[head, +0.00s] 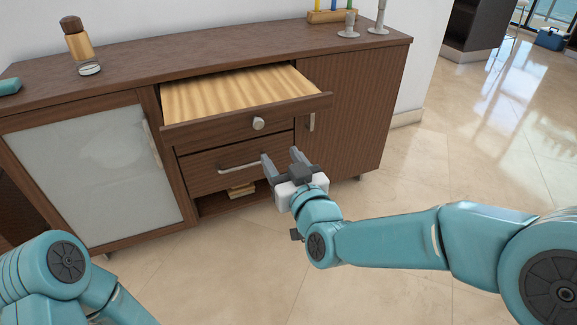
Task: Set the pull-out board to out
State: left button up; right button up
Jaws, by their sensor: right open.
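The pull-out board (235,95) has a light striped wood top and a dark wooden front with a round knob (258,124). It stands out from the cabinet, just under the cabinet top. My right gripper (281,156) is open and empty, its fingers pointing toward the cabinet. In the picture it is below and right of the knob, apart from it, and overlaps the right end of the drawer below. My left arm shows at the lower left, but its gripper is out of view.
A drawer with a bar handle (240,166) is under the board, above an open shelf (212,203). A frosted glass door (95,165) is on the left and a wooden door (350,110) on the right. A bottle (78,45) stands on top. The tiled floor (480,170) at right is clear.

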jog(key=v, duration=0.3)
jog(key=shift+d+f, duration=0.1)
jog(key=shift+d, duration=0.05)
dwell(0.3)
jog(key=w+d+f+m+g+h, duration=0.25)
jog(key=d+f, duration=0.35)
jog(key=f, duration=0.5)
jog(key=s+d+f+g+h, duration=0.1)
jog(key=s+d+f+g, duration=0.2)
jog(key=f, duration=0.6)
jog(key=s+d+f+g, duration=0.2)
jog(key=s+f, duration=0.3)
jog(key=f, duration=0.4)
jog(key=s+a+f+m+g+y, duration=0.1)
jog(key=s+f+g, duration=0.4)
jog(key=s, duration=0.4)
jog(key=s+a+f+m+g+y, duration=0.1)
jog(key=s+f+m+g, duration=0.15)
jog(key=s+f, duration=0.55)
notch_tip(320, 180, up, 33)
jog(key=s+a+g+p, duration=0.1)
jog(key=s+p, duration=0.2)
jog(key=p, duration=2.9)
jog(key=shift+a+f+g, duration=0.2)
jog(key=shift+a+g, duration=0.1)
jog(key=shift+g, duration=0.1)
